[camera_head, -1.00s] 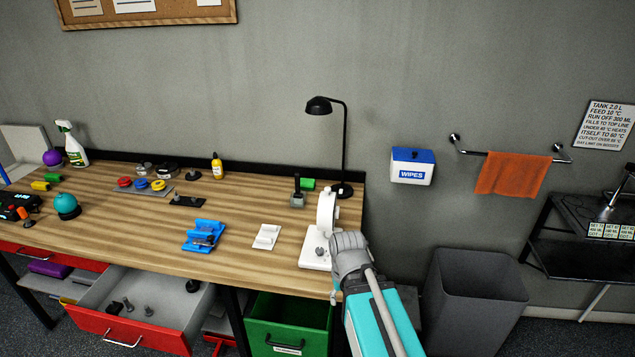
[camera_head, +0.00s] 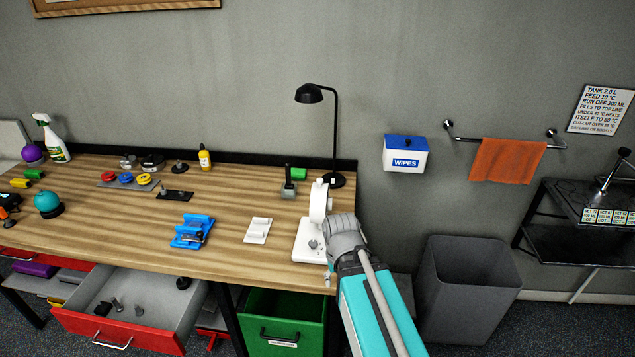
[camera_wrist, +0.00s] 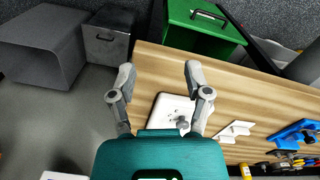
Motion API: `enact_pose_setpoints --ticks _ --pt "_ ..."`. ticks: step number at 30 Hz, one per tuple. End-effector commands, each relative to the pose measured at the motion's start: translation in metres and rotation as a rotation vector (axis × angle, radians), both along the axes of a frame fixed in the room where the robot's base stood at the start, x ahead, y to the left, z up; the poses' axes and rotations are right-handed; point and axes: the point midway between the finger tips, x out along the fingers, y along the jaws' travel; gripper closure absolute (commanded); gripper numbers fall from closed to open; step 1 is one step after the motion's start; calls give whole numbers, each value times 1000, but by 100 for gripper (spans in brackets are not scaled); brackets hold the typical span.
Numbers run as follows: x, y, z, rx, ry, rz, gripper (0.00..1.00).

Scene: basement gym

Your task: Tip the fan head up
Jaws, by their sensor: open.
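The white desk fan (camera_head: 318,203) stands near the right end of the wooden workbench. Its head shows nearly edge-on above a square white base (camera_head: 303,243) with a grey knob. My gripper (camera_head: 340,242) is at the right side of the fan, close to its head and base; the arm hides part of it, and I cannot tell whether they touch. In the wrist view, the fingers of my gripper (camera_wrist: 158,78) are spread and hold nothing. The fan base (camera_wrist: 168,113) shows beyond and between them; the head is not clearly seen there.
A black lamp (camera_head: 334,140) stands behind the fan. A white holder (camera_head: 258,230) and a blue fixture (camera_head: 192,232) lie to the left. An open red-fronted drawer (camera_head: 120,332) and a green bin (camera_head: 283,322) are below; a grey bin (camera_head: 468,290) stands at right.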

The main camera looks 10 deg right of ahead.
Motion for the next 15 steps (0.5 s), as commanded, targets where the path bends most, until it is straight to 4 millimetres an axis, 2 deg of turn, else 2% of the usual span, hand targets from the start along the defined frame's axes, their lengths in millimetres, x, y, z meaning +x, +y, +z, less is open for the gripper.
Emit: enact_pose_setpoints --ticks 8,15 --pt "32 -13 -7 -184 -32 -133 36" --pt "82 -14 -2 -466 -179 -342 36"
